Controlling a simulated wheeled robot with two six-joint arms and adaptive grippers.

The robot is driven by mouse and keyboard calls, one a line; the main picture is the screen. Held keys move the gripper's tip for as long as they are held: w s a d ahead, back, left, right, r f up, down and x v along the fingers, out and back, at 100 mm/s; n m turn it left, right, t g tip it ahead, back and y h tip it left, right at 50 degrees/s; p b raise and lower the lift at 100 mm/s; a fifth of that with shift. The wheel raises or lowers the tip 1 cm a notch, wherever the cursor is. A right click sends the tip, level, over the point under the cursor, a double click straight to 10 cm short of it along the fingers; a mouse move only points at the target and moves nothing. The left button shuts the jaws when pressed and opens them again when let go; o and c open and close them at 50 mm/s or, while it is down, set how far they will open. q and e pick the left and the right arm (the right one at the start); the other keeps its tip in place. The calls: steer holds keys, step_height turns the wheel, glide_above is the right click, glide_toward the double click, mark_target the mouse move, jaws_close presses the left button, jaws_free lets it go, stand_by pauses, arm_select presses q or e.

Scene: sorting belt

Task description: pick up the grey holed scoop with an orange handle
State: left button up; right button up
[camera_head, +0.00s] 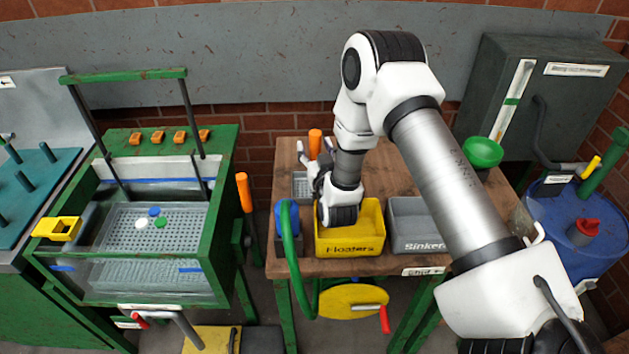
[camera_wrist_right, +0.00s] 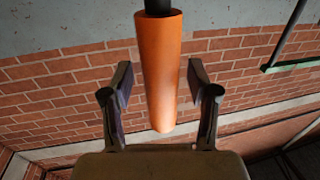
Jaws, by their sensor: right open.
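The grey holed scoop (camera_head: 301,186) stands at the back left of the wooden table, partly hidden behind my right gripper. Its orange handle (camera_head: 315,141) points upward. My right gripper (camera_head: 314,158) is at the handle, with its arm reaching in from the right. In the right wrist view the orange handle (camera_wrist_right: 160,70) lies between the two open fingers of my right gripper (camera_wrist_right: 160,88), with a visible gap on each side. My left gripper is not in view.
A yellow Floaters bin (camera_head: 350,249) and a grey Sinkers bin (camera_head: 420,240) stand on the table (camera_head: 300,267). A green hose (camera_head: 290,245) hangs over its left edge. A water tank (camera_head: 160,275) with floating discs is at left; another orange handle (camera_head: 243,190) stands beside it.

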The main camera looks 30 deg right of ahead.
steer(key=shift+s+a+r, duration=0.2)
steer(key=shift+s, duration=0.05)
steer(key=shift+c, duration=0.7)
steer(key=shift+f, duration=0.1)
jaws_close()
